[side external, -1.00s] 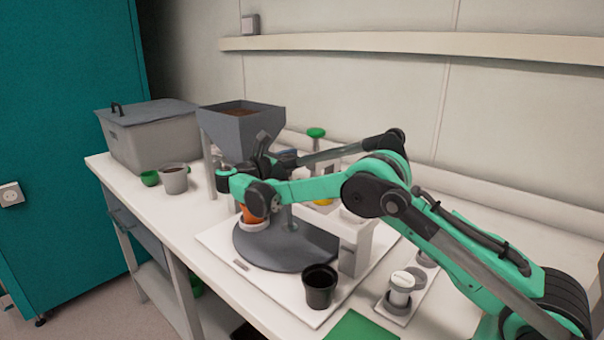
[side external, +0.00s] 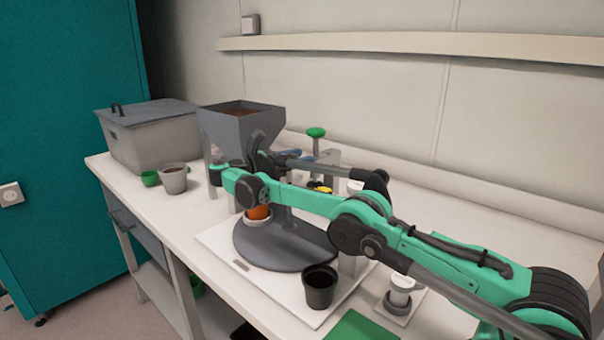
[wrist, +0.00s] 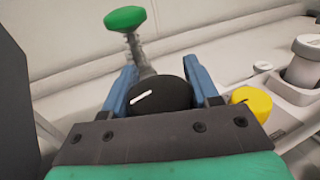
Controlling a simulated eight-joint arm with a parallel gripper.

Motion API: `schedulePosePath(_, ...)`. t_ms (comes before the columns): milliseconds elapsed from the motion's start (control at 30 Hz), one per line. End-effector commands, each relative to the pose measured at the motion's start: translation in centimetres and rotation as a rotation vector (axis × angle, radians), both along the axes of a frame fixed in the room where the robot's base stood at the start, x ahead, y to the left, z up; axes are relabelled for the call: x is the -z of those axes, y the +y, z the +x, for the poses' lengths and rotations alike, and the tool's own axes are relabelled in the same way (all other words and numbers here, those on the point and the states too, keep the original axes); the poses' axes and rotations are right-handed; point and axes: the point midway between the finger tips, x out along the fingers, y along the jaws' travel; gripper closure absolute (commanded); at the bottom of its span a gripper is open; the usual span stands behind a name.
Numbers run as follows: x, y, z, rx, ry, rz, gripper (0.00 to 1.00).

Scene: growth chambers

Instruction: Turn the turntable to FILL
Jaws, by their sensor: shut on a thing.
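The turntable (side external: 275,252) is a dark grey disc on a white base plate, below the grey hopper. An orange pot (side external: 258,212) sits in a white ring at its left edge, partly hidden by my arm. In the wrist view a round black knob (wrist: 160,93) with a white pointer line is between the two blue fingers of my gripper (wrist: 160,80). The fingers are shut on the knob's sides. In the side view my gripper (side external: 300,157) is behind my arm, and the knob is hidden. I cannot read any FILL mark.
A grey hopper (side external: 243,125) with brown material stands at the back. A green-topped post (wrist: 126,20) rises beyond the knob, and a yellow knob (wrist: 250,104) is close to the right finger. A black pot (side external: 320,288) stands at the base plate's front. A grey pot (side external: 174,180) stands left.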

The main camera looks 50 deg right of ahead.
Motion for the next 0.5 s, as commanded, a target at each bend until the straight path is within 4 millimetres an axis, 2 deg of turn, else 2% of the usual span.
schedulePosePath(100, -0.02, 0.08, -0.02, 0.001, 0.001, 0.0, 0.99)
schedulePosePath(133, -0.02, 0.08, -0.02, 0.001, 0.001, 0.0, 0.43)
schedulePosePath(233, -0.01, 0.07, -0.01, 0.0, 0.001, 0.0, 0.15)
schedulePosePath(500, -0.01, 0.02, 0.0, 0.0, 0.0, 0.0, 0.14)
